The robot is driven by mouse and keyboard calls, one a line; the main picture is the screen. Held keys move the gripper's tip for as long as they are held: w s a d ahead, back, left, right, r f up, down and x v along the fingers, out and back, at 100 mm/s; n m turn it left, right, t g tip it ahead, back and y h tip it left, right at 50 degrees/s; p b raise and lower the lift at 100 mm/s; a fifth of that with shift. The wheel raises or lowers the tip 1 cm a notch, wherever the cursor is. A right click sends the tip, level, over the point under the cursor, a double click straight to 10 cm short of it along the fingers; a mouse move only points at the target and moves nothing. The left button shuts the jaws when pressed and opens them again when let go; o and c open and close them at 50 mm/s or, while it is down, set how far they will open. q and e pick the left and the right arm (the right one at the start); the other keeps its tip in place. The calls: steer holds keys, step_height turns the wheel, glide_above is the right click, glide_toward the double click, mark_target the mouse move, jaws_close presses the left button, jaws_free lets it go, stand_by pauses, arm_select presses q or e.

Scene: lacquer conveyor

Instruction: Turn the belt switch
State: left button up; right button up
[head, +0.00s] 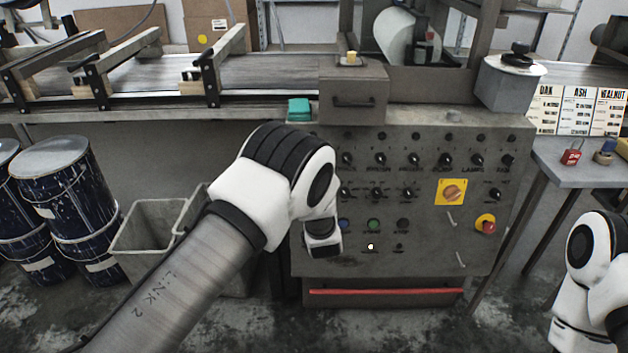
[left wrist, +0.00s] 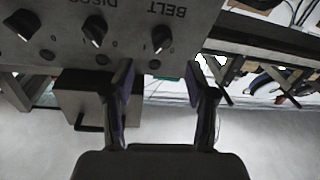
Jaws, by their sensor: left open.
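The belt switch (left wrist: 162,38) is a small black knob with a pale pointer mark, beside the BELT lettering on the grey panel in the left wrist view. That view is upside down compared with the head view. In the head view my left arm covers this part of the panel (head: 420,225). My left gripper (left wrist: 159,78) is open and empty. Its fingertips are in front of the panel's edge, with the belt switch just beyond the gap between them. They look apart from the knob. My right arm shows at the right edge of the head view, its gripper out of frame.
The disc knob (left wrist: 95,28) sits beside the belt switch. The panel carries several more knobs, a yellow-backed rotary switch (head: 452,192) and a red emergency button (head: 486,225). A grey box (head: 352,95) and a teal block (head: 299,109) stand above it. Blue drums (head: 80,190) stand left.

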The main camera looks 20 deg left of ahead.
arm_select(q)
steer(key=x, duration=0.8)
steer(key=shift+s+a+f, duration=0.1)
steer(key=shift+a+f, duration=0.05)
steer(key=shift+s, duration=0.1)
steer(key=shift+c, duration=1.1)
jaws_close()
